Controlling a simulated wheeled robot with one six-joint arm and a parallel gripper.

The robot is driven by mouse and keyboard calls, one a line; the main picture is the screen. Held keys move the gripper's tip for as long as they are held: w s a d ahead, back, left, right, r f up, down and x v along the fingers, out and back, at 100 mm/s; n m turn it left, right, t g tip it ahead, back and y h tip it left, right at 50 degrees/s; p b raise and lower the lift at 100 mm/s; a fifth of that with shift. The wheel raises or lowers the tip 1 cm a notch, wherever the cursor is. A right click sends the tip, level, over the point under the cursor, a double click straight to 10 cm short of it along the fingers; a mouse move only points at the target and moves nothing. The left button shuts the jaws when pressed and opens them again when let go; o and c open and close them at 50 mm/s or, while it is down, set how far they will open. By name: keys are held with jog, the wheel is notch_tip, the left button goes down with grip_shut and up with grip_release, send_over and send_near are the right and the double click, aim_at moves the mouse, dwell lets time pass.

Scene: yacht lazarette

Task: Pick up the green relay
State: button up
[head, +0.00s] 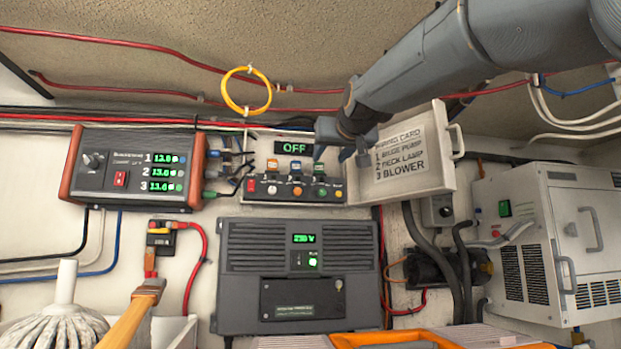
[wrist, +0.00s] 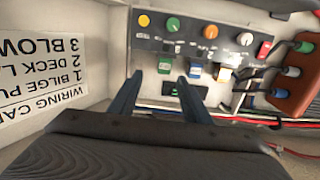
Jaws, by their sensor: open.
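The green relay (head: 319,168) is the rightmost of three small relays on the switch panel (head: 258,200) in the head view. It also shows in the wrist view (wrist: 165,63), where the panel appears upside down. My gripper (wrist: 159,77) is open and empty. In the wrist view its two blue-grey fingers point at the panel, and the green relay shows between the fingertips. I cannot tell whether the fingertips reach the relay's depth.
A row of coloured knobs (wrist: 210,31) runs beyond the relays in the wrist view. The OFF display (head: 294,148) is above the relays in the head view. The wiring card door (head: 405,155) stands open beside the panel. Plugged cables (wrist: 291,71) crowd its other side.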

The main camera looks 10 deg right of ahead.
aim_at(320, 165)
jog(key=w+p, duration=0.1)
jog(key=w, duration=0.1)
jog(key=w+p, duration=0.1)
jog(key=w, duration=0.1)
jog(key=w+a, duration=0.1)
jog(key=w, duration=0.1)
jog(key=shift+p, duration=0.4)
jog(key=shift+w, duration=0.65)
jog(key=shift+f, duration=0.1)
grip_shut()
jog(key=s+r+b, duration=0.1)
jog(key=s+b, duration=0.4)
jog(key=s, duration=0.4)
jog(key=s+r+b, duration=0.2)
jog(key=s+b, duration=0.3)
jog(key=s, duration=0.4)
jog(key=shift+r, duration=0.25)
